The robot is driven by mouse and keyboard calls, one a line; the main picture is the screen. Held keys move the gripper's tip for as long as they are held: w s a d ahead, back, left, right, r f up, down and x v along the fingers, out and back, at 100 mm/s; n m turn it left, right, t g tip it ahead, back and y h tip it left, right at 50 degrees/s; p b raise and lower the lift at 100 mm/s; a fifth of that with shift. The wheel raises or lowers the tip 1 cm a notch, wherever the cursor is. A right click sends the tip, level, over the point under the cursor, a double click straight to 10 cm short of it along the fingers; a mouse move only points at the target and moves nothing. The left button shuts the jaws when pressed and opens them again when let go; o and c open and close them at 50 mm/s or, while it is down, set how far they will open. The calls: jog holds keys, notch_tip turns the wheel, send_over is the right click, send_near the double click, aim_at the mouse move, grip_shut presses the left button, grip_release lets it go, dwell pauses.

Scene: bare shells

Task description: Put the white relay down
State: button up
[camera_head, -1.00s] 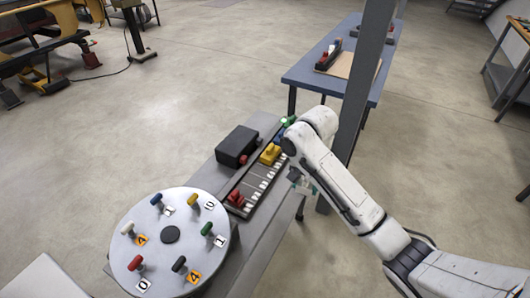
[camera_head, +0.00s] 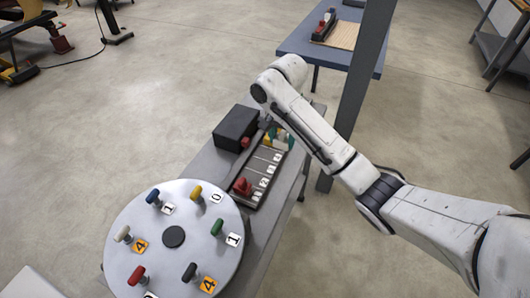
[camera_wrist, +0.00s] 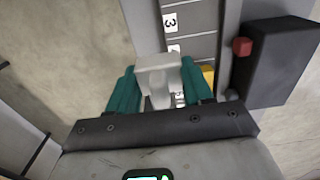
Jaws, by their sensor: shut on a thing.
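The white relay (camera_wrist: 158,68) is between the teal fingers of my gripper (camera_wrist: 158,82) in the wrist view, and the gripper is shut on it. They are over or beside the dark rack (camera_wrist: 204,20) with numbered slots; I cannot tell whether the relay touches it. In the head view my arm's end hangs over the far part of the rack (camera_head: 252,200) and hides much there. A red relay (camera_head: 243,186) stands in the near end. A yellow relay (camera_wrist: 208,75) shows partly behind the right finger.
A black box (camera_head: 235,128) stands left of the rack; its red button (camera_wrist: 242,46) shows in the wrist view. A round white board (camera_head: 135,205) with several coloured pegs stands nearer. A grey post (camera_head: 355,90) rises right of the bench. A blue table (camera_head: 300,45) stands behind.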

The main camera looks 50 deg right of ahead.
jog(key=b, duration=0.4)
send_over(265, 153)
jog(key=s, duration=0.1)
notch_tip(265, 153, down, 6)
jog(key=shift+s+a+r, duration=0.1)
jog(key=shift+s+r, duration=0.05)
jog(key=shift+w+f, duration=0.55)
jog(key=shift+f, duration=1.7)
jog(key=o, duration=1.1)
jog(key=shift+f, duration=0.1)
notch_tip(265, 153, up, 12)
jog(key=shift+r, duration=0.15)
